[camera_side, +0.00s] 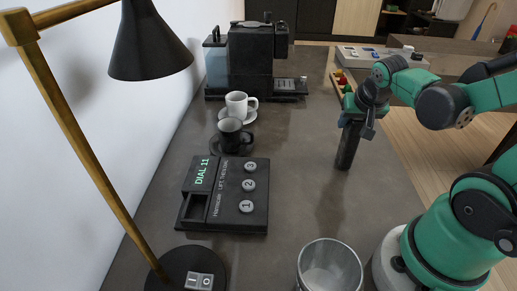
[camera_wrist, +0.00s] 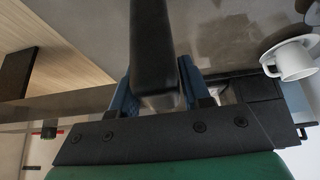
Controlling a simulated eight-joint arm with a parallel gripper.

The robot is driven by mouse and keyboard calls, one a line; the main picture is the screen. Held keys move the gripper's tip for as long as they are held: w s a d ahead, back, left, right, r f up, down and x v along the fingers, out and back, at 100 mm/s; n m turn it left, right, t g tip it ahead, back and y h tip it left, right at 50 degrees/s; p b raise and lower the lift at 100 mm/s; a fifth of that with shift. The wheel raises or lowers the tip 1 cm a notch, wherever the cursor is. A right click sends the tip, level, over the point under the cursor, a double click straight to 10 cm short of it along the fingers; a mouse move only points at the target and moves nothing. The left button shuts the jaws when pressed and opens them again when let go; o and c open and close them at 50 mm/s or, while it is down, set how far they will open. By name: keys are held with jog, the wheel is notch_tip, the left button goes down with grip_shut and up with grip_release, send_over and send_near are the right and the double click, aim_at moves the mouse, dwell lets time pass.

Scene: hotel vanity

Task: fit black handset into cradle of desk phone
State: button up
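The black desk phone (camera_side: 250,168) lies on the counter left of centre in the side view, with three numbered round buttons and a green "DIAL 11" display. Its cradle (camera_side: 193,208) is an empty rectangular recess at the phone's left front. My gripper (camera_side: 358,122) is to the right of and behind the phone, shut on the black handset (camera_side: 347,150). The handset hangs nearly upright, slightly tilted, apart from the phone; whether its lower end touches the counter is unclear. In the wrist view the handset (camera_wrist: 153,45) sits between the blue fingers. The phone is not in the wrist view.
A black cup (camera_side: 230,135) and a white cup (camera_side: 238,104) stand on saucers behind the phone. A coffee machine (camera_side: 252,62) is farther back. A black lamp (camera_side: 148,45) leans over the left; a glass (camera_side: 329,268) stands at the front. Counter between phone and handset is clear.

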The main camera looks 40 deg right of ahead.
jog(key=shift+o, duration=1.3)
jog(key=v, duration=1.2)
jog(key=w+a+f+n+t+y, duration=0.2)
jog(key=w+a+f+n, duration=0.1)
jog(key=w+a+n, duration=0.1)
jog(key=shift+w+a+f+n+y, duration=0.3)
jog(key=shift+a+n, duration=0.5)
jog(key=shift+a, duration=0.2)
jog(key=o, duration=0.5)
jog(key=a+n, duration=0.1)
jog(key=w+a+f+n+y, duration=0.1)
jog(key=a+f+n+t, duration=0.1)
jog(key=a, duration=0.1)
jog(key=shift+w+y, duration=0.15)
jog(key=shift+y, duration=0.15)
